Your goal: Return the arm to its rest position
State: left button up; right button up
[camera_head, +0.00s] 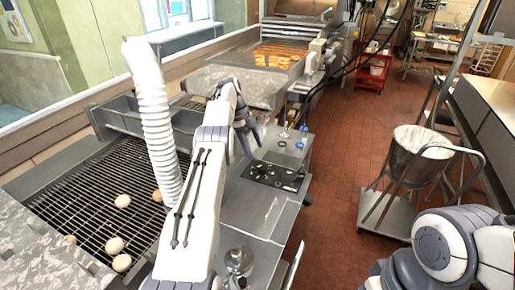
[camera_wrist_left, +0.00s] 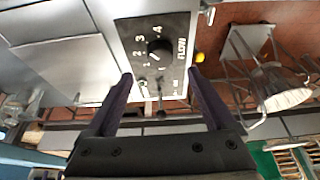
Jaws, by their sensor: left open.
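My left arm reaches in from the bottom of the head view, and its gripper (camera_head: 248,142) is over the steel counter beside the conveyor. In the left wrist view the same gripper (camera_wrist_left: 160,78) has its two dark fingers apart with nothing held between them. Beyond the fingertips is a dark FLOW panel with a numbered dial (camera_wrist_left: 158,50); I cannot tell whether the fingers touch it. A dark control panel (camera_head: 272,177) lies on the counter below the gripper in the head view. Part of my right arm shows at the lower right, its gripper out of view.
Several round pale dough pieces (camera_head: 114,245) lie on the wire conveyor (camera_head: 80,205) at left. A ribbed white hose (camera_head: 155,120) rises close to my left arm. A mixing bowl on a wheeled stand (camera_head: 418,155) is at right. The red tiled floor (camera_head: 335,190) between is clear.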

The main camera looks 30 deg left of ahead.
pick_arm(q)
jog(key=d+r+n+b, duration=0.2)
jog(key=d+b, duration=0.4)
jog(key=d, duration=1)
jog(key=s+d+n+g+y+b, duration=0.1)
jog(key=s+d+n+b, duration=0.15)
jog(key=s+d, duration=0.4)
jog(key=s+d+n+y+b, duration=0.1)
jog(key=s+d+b, duration=0.25)
jog(key=d, duration=0.55)
jog(key=s+d+f+n+b, duration=0.1)
jog(key=s+d+f+b, duration=0.15)
jog(key=s, duration=0.45)
jog(key=s+d+f+n+b, duration=0.1)
jog(key=s+d, duration=0.2)
jog(key=s, duration=0.5)
jog(key=s+a+f+n+y+b, duration=0.1)
jog(key=s+f+b, duration=0.3)
jog(key=s, duration=1.2)
notch_tip(320, 180, down, 4)
jog(key=shift+s+a+n+t, duration=0.25)
jog(key=shift+a+n+t, duration=0.05)
jog(key=shift+a+n, duration=0.35)
